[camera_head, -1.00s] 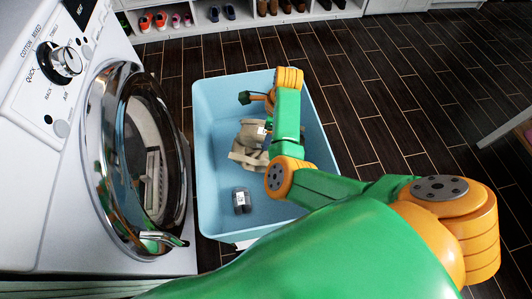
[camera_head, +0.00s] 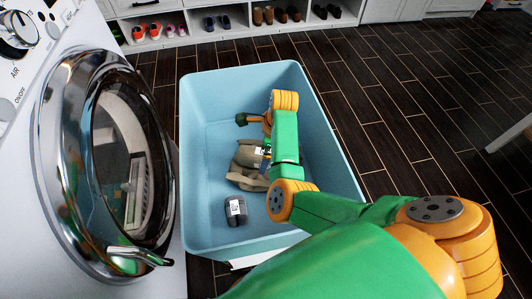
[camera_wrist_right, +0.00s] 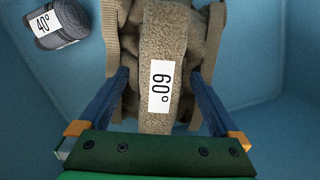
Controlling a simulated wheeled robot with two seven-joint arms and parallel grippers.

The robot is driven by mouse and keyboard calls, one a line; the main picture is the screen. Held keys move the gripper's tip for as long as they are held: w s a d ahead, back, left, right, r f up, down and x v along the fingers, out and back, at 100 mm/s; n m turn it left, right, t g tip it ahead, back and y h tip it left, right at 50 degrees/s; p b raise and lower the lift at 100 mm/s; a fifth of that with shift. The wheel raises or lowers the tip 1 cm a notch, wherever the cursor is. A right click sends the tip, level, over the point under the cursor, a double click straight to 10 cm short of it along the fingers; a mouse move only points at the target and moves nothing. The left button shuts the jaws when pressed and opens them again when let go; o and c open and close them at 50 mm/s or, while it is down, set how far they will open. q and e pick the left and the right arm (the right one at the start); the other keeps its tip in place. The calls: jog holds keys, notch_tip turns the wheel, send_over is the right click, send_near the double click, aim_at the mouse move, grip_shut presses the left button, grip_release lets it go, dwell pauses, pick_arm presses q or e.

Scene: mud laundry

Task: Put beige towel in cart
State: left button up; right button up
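The beige towel (camera_head: 246,166), crumpled and folded, is inside the light blue cart (camera_head: 199,160). In the right wrist view the towel (camera_wrist_right: 160,45) shows a white 60° label. My right gripper (camera_wrist_right: 159,78) reaches down into the cart over the towel. Its two blue fingers are spread wide, one on each side of the towel; whether the tips touch it or the towel rests on the cart floor is hard to tell. In the head view my own forearm partly hides the towel. My left gripper is not in view.
A dark grey rolled item (camera_head: 236,211) with a 40° label lies in the cart. Shoe shelves (camera_head: 200,28) line the back.

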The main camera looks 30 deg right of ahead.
pick_arm(q)
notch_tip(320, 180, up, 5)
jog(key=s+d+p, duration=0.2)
jog(key=p, duration=0.3)
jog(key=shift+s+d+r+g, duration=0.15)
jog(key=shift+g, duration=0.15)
pick_arm(e)
notch_tip(320, 180, up, 12)
jog(key=s+d, duration=0.1)
jog(key=shift+d, duration=0.35)
jog(key=shift+s, duration=0.1)
